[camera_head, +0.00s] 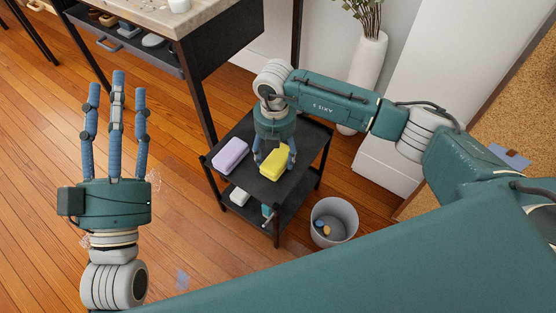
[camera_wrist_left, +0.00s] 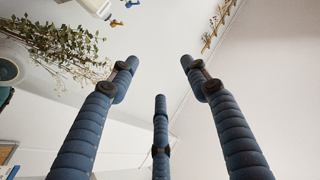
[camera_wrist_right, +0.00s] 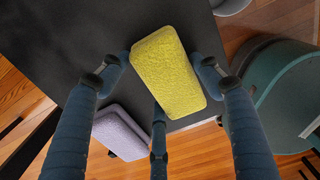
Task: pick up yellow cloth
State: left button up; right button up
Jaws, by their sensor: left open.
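The yellow cloth (camera_head: 273,162) is a thick, folded-looking block at the top of the black cart. It also shows large in the right wrist view (camera_wrist_right: 168,72). My right gripper (camera_head: 274,155) points down over it. In the right wrist view, its fingers (camera_wrist_right: 162,65) stand on both sides of the cloth, close to its edges, with the third finger near its lower edge. I cannot tell whether they press on it. My left gripper (camera_head: 116,92) is open and empty, its fingers spread over the floor at the left; they also show in the left wrist view (camera_wrist_left: 159,65).
A lilac cloth (camera_head: 231,155) lies left of the yellow one on the black cart (camera_head: 239,183). A bin (camera_head: 334,220) with small items stands on the floor to the right. A workbench (camera_head: 150,12) and white vase (camera_head: 368,70) are behind. Wooden floor is clear at left.

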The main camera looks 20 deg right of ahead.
jog(key=shift+c, duration=1.1)
jog(key=shift+r, duration=0.35)
notch_tip(320, 180, up, 5)
jog(key=shift+f+p, duration=0.1)
jog(key=shift+p, duration=0.85)
pick_arm(q)
notch_tip(320, 180, down, 14)
jog(key=w+a+g+y+p, duration=0.1)
jog(key=w+g+y, duration=0.1)
jog(key=g, duration=0.5)
pick_arm(e)
notch_tip(320, 180, up, 4)
notch_tip(320, 180, up, 6)
jog(key=f+p, duration=0.1)
jog(key=p, duration=0.1)
send_over(275, 153)
pick_arm(q)
jog(key=s+a+f+g+y, duration=0.2)
jog(key=s+a+f+g, duration=0.2)
jog(key=s+f+g, duration=0.3)
jog(key=shift+s+a+f+n+y, duration=0.25)
jog(key=shift+s+f, duration=0.85)
jog(key=shift+f, duration=1.65)
pick_arm(e)
jog(key=shift+s+r, duration=0.1)
jog(key=shift+r, duration=2.65)
pick_arm(q)
jog(key=shift+d, duration=0.15)
